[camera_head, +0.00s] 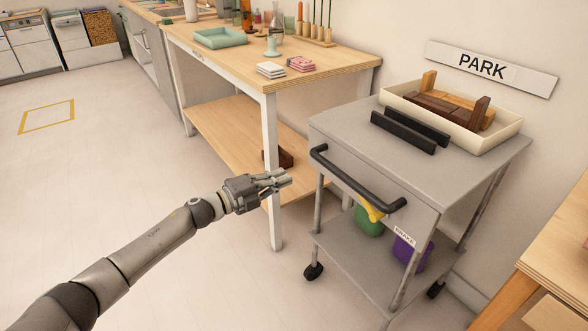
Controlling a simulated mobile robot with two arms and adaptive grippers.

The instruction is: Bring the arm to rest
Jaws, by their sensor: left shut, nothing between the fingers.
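My left arm (150,243) reaches in from the lower left. My left gripper (277,181) is shut and empty. It hangs in the air in front of the wooden table, just left of the grey cart's handle, and appears apart from both. My right gripper is not in the picture.
A grey wheeled cart (345,139) carries a cream tray (483,142) with wooden pieces and two black bars (409,132). A wooden table (345,66) with a lower shelf (222,125) stands behind. Another wooden table (559,236) is at the right. Floor at left is clear.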

